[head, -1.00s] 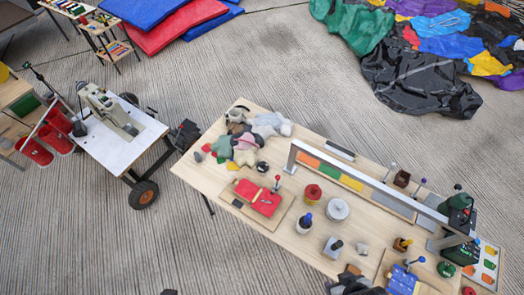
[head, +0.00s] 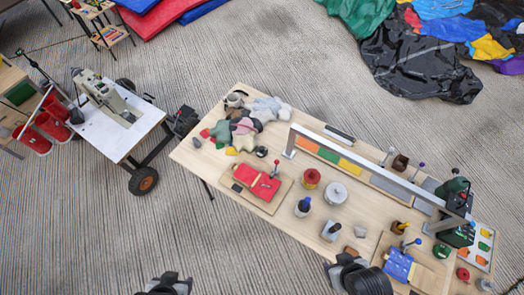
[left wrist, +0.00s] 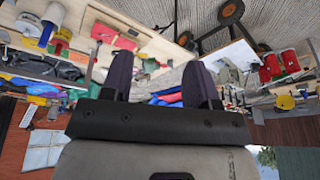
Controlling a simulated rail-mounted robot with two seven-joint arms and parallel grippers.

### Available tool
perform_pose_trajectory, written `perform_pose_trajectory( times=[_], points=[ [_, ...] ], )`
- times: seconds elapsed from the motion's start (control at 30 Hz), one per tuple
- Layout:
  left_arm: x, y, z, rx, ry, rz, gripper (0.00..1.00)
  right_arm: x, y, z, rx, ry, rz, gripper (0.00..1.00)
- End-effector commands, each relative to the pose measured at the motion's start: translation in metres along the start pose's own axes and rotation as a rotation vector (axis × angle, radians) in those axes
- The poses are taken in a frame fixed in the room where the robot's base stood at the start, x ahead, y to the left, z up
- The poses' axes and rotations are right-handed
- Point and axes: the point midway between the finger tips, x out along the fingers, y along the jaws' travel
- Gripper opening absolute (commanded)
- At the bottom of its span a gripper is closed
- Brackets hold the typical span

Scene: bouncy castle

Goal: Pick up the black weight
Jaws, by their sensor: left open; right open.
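I cannot tell for sure which thing is the black weight. A small dark object (head: 76,115) stands on the white-topped cart (head: 117,142) at the left. A small black round object (head: 262,151) lies on the long wooden table (head: 215,178), beside the pile of cloth pieces. My left gripper (head: 165,283) is at the bottom edge of the head view, short of the table and away from both. The left wrist view shows its two fingers (left wrist: 161,80) apart with nothing between them. My right gripper (head: 352,268) is open at the table's front edge, near the blue block.
The table carries a red pad on a board (head: 257,184), several small pots, a blue block (head: 398,265) and a long metal bar (head: 370,165).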

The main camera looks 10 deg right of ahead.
Motion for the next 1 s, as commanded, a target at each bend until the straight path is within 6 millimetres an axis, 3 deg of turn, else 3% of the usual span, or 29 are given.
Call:
perform_pose_trajectory(
  times=[0.27,0.73,1.0],
  points=[
    [-0.0001,0.0019,-0.0005,-0.006,0.001,0.005,0.55,0.0,0.0001,-0.0001,0.0,0.0,0.0,0.6],
    [-0.0002,0.0037,-0.001,-0.012,0.002,0.01,1.0,-0.0001,0.0002,-0.0002,0.0,0.001,0.001,0.6],
    [-0.0002,0.0015,-0.0005,-0.005,0.001,0.004,1.0,-0.0001,0.0003,-0.0003,0.0,0.001,0.001,0.6]
  ],
)
